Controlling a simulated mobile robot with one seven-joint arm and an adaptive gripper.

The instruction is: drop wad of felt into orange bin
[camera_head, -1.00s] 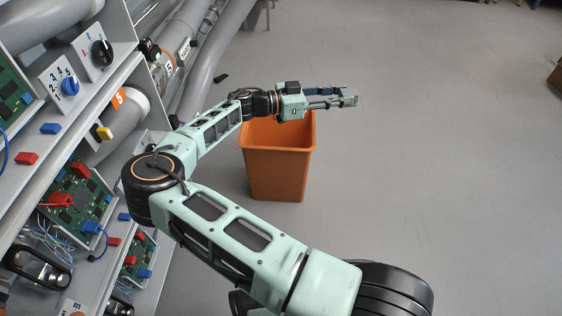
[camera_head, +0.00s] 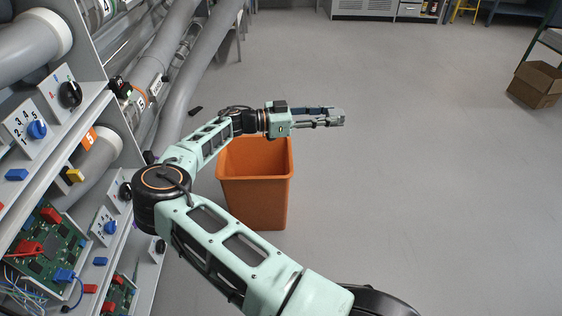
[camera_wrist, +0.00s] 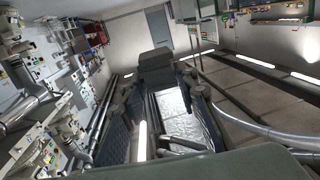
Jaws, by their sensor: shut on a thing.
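The orange bin (camera_head: 256,200) stands on the floor beside the shelving in the head view. My forearm reaches over its far rim. My gripper (camera_head: 336,118) is beyond the bin's right side in the picture, pointing right. It is shut on a small grey wad of felt, whose detail is hard to make out at the fingertips. In the wrist view, a dark grey lump, which looks like the wad of felt (camera_wrist: 155,62), sits between the fingertips. The visible part of the bin's inside shows only orange wall; its bottom is hidden. The wrist view does not show the bin.
Shelving with circuit boards, switches and knobs (camera_head: 37,130) lines the left side. Large grey pipes (camera_head: 190,85) run behind it. A cardboard box (camera_head: 537,84) stands far right. The floor right of the bin is clear.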

